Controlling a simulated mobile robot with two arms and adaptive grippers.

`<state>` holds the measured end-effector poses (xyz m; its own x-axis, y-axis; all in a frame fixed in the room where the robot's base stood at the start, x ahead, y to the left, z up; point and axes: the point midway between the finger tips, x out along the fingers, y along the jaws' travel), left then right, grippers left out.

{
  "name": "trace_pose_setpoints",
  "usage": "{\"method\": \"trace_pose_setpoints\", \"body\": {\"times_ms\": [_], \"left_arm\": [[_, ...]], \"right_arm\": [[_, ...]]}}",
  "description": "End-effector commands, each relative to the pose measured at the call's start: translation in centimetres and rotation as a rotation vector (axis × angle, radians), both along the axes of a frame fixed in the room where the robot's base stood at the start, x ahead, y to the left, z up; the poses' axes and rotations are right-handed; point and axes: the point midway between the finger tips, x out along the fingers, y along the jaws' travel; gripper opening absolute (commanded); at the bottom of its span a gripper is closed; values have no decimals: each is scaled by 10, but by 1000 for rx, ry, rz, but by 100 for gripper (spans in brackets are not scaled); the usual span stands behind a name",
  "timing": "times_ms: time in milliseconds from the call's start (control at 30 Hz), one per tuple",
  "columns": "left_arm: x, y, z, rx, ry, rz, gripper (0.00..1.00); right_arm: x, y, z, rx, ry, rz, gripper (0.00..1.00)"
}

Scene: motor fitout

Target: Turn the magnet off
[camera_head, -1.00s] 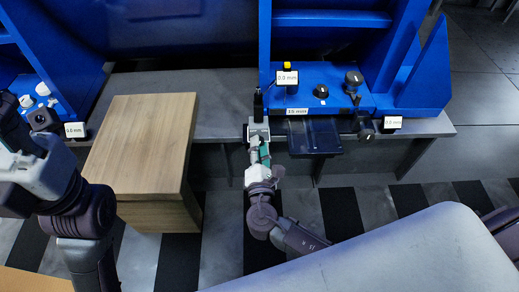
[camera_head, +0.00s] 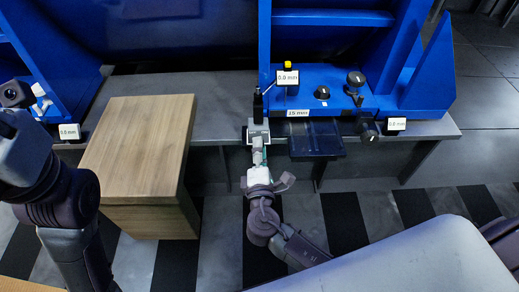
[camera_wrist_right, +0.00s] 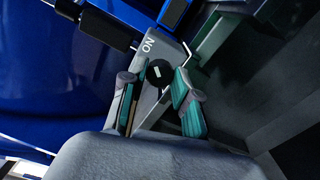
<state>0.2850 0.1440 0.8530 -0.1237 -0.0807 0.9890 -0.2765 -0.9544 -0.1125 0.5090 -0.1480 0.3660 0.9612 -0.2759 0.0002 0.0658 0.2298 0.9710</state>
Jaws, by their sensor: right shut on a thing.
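The magnet (camera_head: 258,128) is a small grey block at the front edge of the bench in the head view. In the right wrist view its face (camera_wrist_right: 146,52) reads "ON", beside a round black knob (camera_wrist_right: 159,73) with a white mark. My right gripper (camera_head: 258,150) reaches it from the front.
Blue fixtures (camera_head: 430,85) stand on the grey bench (camera_head: 215,110), with black knobs (camera_head: 322,92) and small displays (camera_head: 287,78). A dark tray (camera_head: 316,140) juts out right of the magnet. A wooden block (camera_head: 140,145) stands to the left, with floor between it and my right arm.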

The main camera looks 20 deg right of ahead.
Motion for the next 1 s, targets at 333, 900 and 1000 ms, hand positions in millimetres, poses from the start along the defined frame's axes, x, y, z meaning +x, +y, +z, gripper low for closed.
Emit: {"method": "trace_pose_setpoints", "body": {"times_ms": [333,900,1000], "left_arm": [[0,0,0,0,0,-1,40],[-2,1,1,-2,-7,0,40],[-1,1,1,-2,-5,0,40]], "right_arm": [[0,-1,-1,-1,3,-3,44],[-21,6,-1,-1,5,1,56],[-41,12,-2,0,6,1,56]]}}
